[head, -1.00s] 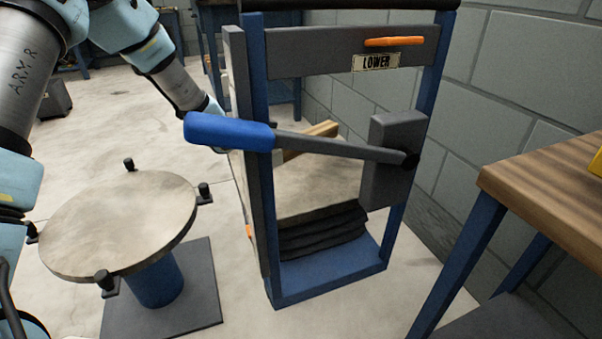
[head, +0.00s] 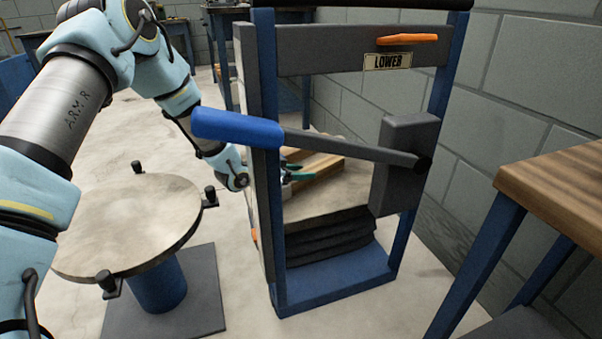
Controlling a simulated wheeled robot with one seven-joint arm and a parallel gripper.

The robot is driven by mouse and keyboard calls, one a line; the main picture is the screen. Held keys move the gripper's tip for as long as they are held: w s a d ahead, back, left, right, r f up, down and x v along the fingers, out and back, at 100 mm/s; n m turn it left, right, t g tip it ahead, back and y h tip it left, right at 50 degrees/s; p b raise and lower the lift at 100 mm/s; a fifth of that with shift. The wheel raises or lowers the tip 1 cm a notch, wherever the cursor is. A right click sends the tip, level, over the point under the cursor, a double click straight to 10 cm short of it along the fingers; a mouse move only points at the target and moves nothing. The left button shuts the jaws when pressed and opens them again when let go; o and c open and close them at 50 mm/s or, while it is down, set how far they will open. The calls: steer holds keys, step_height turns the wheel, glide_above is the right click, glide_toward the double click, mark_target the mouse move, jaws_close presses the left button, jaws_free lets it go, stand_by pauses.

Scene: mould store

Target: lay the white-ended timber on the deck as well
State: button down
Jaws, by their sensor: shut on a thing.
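The deck (head: 345,195) is a pale slab above black bellows inside the blue lift frame. A light wooden timber (head: 325,163) lies on it towards the back. My gripper (head: 293,175), with teal fingers, is over the deck's left part behind the front post. It is shut on a timber, close beside the timber at the back; the two overlap in view. The held timber is mostly hidden by my gripper, the post and the lever, and I cannot make out its white end. I cannot tell whether it touches the deck.
A blue-handled lever (head: 240,128) crosses the front of the frame above my gripper. A LOWER plate (head: 388,62) and an orange handle (head: 407,39) are on the top bar. A round-topped stand (head: 125,225) is left. A wooden bench (head: 560,185) stands right.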

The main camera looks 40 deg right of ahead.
steer(key=shift+f, duration=0.1)
steer(key=shift+c, duration=1.1)
jaws_free()
steer(key=shift+r, duration=0.2)
steer(key=p+v, duration=0.2)
steer(key=v, duration=1)
steer(key=shift+f, duration=0.1)
